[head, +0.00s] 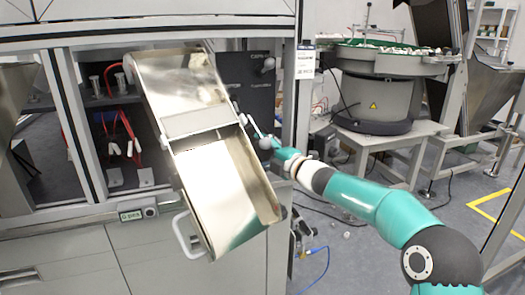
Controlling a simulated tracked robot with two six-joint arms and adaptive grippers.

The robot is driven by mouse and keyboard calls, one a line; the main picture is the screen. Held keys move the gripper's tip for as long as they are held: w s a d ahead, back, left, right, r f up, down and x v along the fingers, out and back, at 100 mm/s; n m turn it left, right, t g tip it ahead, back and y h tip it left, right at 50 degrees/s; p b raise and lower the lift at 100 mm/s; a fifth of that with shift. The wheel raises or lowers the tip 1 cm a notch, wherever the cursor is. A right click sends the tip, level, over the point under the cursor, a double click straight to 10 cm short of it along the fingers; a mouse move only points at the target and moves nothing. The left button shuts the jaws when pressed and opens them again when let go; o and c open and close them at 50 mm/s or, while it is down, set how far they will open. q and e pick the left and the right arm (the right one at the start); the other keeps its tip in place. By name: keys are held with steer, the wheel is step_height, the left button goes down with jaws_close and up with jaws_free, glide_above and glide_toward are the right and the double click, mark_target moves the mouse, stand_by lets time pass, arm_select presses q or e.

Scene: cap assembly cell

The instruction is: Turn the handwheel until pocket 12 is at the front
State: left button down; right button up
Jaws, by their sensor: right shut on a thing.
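My right gripper (262,138) is at the right edge of the tilted metal chute, at the end of my teal arm. It is shut on a small part there that looks like the handwheel's grip; the chute and the gripper hide most of it. I cannot make out the wheel's rim or any pocket number. A dark panel (246,85) with a small grey knob at its upper right stands just behind. My left gripper is not in view.
The open metal chute (222,185) with a white handle fills the middle, close to my right gripper. A grey cabinet (75,255) with a small display (138,210) is at left. A bowl feeder (385,85) stands on a table behind my right arm.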

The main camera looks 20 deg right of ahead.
steer(key=shift+n+p, duration=0.4)
steer(key=shift+p, duration=0.1)
steer(key=shift+f, duration=0.15)
steer(key=o, duration=0.9)
steer(key=v, duration=1.2)
steer(key=shift+w, duration=0.1)
